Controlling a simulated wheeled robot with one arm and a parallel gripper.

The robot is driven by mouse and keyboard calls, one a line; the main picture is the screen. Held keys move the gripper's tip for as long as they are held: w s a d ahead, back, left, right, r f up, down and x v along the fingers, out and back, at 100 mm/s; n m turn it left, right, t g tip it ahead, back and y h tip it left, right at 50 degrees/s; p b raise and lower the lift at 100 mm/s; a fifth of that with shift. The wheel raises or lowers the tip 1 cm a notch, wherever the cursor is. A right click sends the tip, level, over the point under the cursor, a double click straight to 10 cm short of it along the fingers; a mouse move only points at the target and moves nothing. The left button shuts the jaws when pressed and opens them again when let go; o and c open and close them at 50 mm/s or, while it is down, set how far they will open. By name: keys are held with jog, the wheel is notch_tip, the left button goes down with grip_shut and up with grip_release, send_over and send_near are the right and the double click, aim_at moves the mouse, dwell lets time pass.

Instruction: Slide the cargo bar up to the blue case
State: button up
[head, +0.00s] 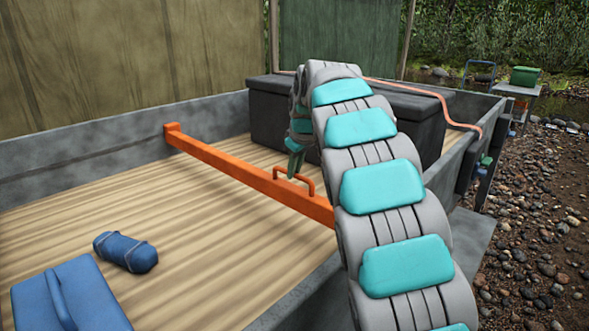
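The orange cargo bar (235,172) spans the wooden bed from the far grey side wall toward the near side, where my arm hides its end. A small orange handle (297,178) rises from the bar. The blue case (70,297) lies on the bed at lower left, well apart from the bar. My gripper (291,174) points down at the handle, its teal fingertips at or just above the handle's left part. My arm curves over and partly hides the gripper, so I cannot tell whether it is open or shut, or touching the handle.
A rolled blue bundle (125,251) lies on the bed between the case and the bar. A dark box (272,112) stands behind the bar. An orange hose (440,97) runs along the right rear. Bare planks lie between bar and bundle. Gravel (535,230) is outside at right.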

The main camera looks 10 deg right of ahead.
grip_shut()
dwell(0.8)
jog(key=s+a+b, duration=0.2)
jog(key=s+a, duration=0.8)
jog(key=a, duration=0.4)
jog(key=s+a+b, duration=0.2)
jog(key=s+a, duration=0.8)
jog(key=a, duration=0.4)
jog(key=s+a+b, duration=0.2)
jog(key=s+a, duration=0.8)
jog(key=a, duration=0.4)
jog(key=shift+s+b, duration=0.3)
jog(key=shift+b, duration=0.1)
jog(key=o, duration=0.5)
grip_release()
jog(key=shift+r, duration=0.1)
jog(key=shift+v, duration=3.8)
